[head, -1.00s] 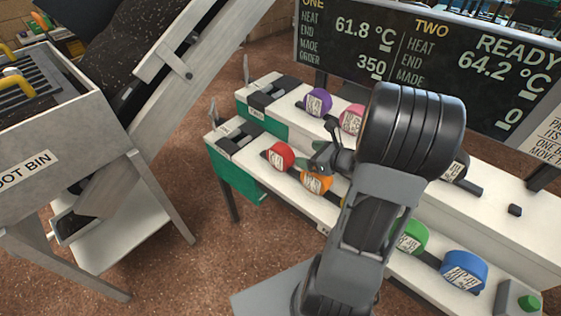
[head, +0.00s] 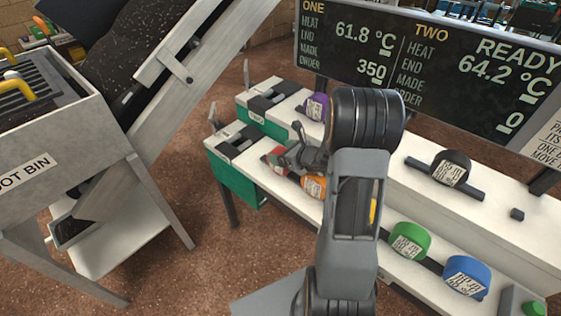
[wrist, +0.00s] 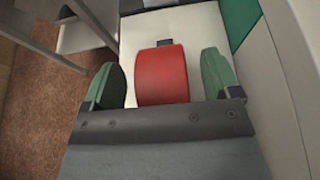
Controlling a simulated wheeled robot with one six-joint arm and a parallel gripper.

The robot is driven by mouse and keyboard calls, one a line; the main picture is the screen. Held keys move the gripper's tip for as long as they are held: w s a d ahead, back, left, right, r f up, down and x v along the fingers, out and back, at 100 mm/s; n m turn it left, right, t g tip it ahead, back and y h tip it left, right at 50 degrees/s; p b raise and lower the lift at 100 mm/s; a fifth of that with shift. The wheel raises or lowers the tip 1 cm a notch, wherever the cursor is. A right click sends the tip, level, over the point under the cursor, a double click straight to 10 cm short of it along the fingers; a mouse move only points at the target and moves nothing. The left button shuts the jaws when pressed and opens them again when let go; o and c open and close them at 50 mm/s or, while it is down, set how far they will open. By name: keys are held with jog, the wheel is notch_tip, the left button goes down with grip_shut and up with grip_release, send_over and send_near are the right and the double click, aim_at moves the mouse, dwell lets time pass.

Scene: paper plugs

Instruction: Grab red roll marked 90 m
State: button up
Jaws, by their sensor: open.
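The red roll (wrist: 162,76) stands between the two green finger pads of my gripper (wrist: 164,82) in the wrist view, with a gap on both sides. In the head view the red roll (head: 270,160) is on the lower white bench (head: 314,204), mostly hidden behind my gripper (head: 297,150). My gripper is open around the roll. The roll's label is hidden in both views, so its marking cannot be read.
An orange roll (head: 314,187) stands close to the right of the red one. Green (head: 409,240) and blue (head: 466,277) rolls are further right. Purple (head: 316,107) and black (head: 451,168) rolls stand on the raised rear shelf. A display board (head: 425,62) rises behind.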

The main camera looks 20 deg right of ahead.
jog(key=shift+w+a+f, duration=0.15)
jog(key=shift+w+f, duration=0.05)
jog(key=shift+w, duration=0.15)
jog(key=shift+c, duration=0.5)
jog(key=c, duration=1)
jog(key=shift+r, duration=0.15)
